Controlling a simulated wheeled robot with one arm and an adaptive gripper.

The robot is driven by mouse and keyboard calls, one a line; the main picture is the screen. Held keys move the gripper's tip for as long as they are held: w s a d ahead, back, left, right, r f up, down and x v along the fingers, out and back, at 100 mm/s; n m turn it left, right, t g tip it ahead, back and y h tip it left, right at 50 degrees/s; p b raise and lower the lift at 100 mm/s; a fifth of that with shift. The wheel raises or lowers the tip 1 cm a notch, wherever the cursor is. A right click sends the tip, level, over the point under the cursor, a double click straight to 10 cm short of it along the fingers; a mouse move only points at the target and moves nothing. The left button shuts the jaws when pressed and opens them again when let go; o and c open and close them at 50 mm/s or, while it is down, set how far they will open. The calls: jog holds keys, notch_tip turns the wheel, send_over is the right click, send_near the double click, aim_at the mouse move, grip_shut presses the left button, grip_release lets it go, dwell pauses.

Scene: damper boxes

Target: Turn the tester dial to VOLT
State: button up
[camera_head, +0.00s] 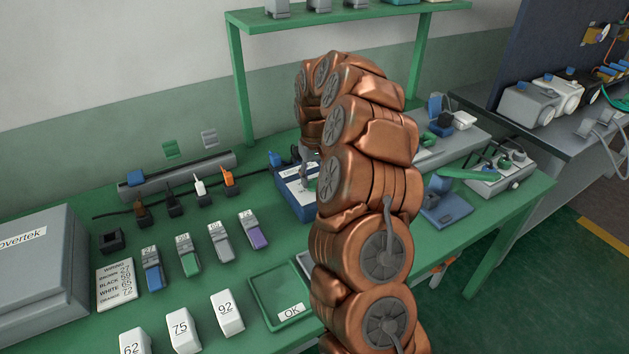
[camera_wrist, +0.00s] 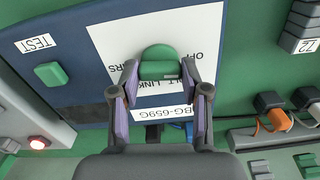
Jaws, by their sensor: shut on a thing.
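The tester (camera_wrist: 75,45) is a dark blue box with a white label panel. It also shows in the head view (camera_head: 292,189), partly hidden behind my arm. Its green dial (camera_wrist: 160,52) sits on the label panel, among partly covered words; "LINK" and "OFF" can be made out, upside down. My gripper (camera_wrist: 159,72) is shut on the dial, one finger on each side. I cannot tell which word the dial points at. In the head view my arm hides the dial. A green button (camera_wrist: 50,75) sits on the same face, near a "TEST" label (camera_wrist: 36,43).
A red lamp (camera_wrist: 38,143) glows on a grey unit beside the tester. A power strip (camera_head: 180,174) with plugs lies left of it in the head view. A green tray (camera_head: 277,297) marked OK and several small labelled blocks stand on the green bench.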

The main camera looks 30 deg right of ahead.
aim_at(314, 179)
jog(key=m+b, duration=0.1)
jog(key=b, duration=0.1)
jog(key=m+b, duration=0.4)
jog(key=shift+f, duration=0.25)
jog(key=m+b, duration=0.2)
jog(key=m, duration=0.1)
jog(key=m+b, duration=0.1)
jog(key=m, duration=0.1)
jog(key=shift+r, duration=0.25)
jog(key=shift+m+b, duration=0.3)
jog(key=o, duration=1.1)
jog(key=shift+o, duration=0.2)
notch_tip(314, 179, up, 12)
dwell(0.6)
